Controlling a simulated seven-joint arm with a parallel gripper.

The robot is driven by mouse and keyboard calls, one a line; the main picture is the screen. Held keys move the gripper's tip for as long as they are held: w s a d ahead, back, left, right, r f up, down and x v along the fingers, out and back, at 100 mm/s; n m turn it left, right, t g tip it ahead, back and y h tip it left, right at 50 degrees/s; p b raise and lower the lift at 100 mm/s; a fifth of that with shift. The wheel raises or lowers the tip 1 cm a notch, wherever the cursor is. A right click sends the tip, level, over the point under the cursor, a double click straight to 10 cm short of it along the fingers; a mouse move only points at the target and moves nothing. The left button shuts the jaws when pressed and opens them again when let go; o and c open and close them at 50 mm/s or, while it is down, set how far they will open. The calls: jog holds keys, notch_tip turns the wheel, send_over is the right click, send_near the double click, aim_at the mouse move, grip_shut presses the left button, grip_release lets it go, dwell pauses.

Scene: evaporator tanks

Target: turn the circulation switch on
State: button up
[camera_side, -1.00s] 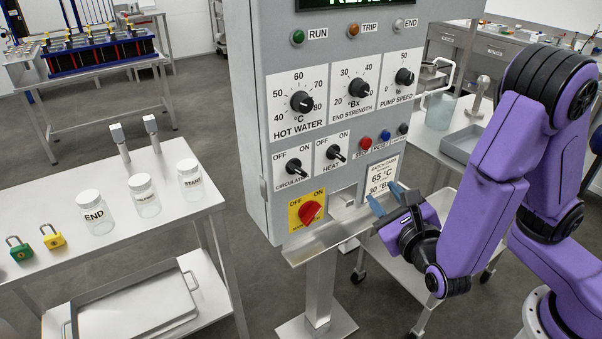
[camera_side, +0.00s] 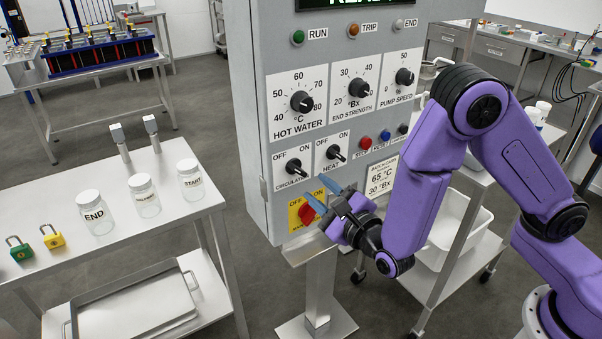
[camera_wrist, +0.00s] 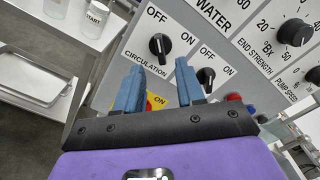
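The circulation switch (camera_side: 293,167) is a black knob on a white plate marked OFF and ON, low on the left of the grey panel. It also shows in the wrist view (camera_wrist: 160,45), just beyond and above my fingertips. In the side view its pointer is tilted; I cannot tell its setting for sure. My gripper (camera_side: 319,190) is open and empty, its blue fingers apart. It is below and right of the switch, in front of the red main switch (camera_side: 307,213), and not touching the circulation switch. The wrist view shows the gripper (camera_wrist: 158,80) too.
The heat switch (camera_side: 335,153) is close by on the right, also near my right finger in the wrist view. Above are the hot water dial (camera_side: 301,101) and end strength dial (camera_side: 358,89). A batch card (camera_side: 381,176) is right of my gripper. A bench with jars (camera_side: 95,212) stands left.

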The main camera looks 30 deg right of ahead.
aim_at(300, 172)
jog(key=w, duration=0.7)
jog(key=shift+w, duration=0.35)
grip_shut()
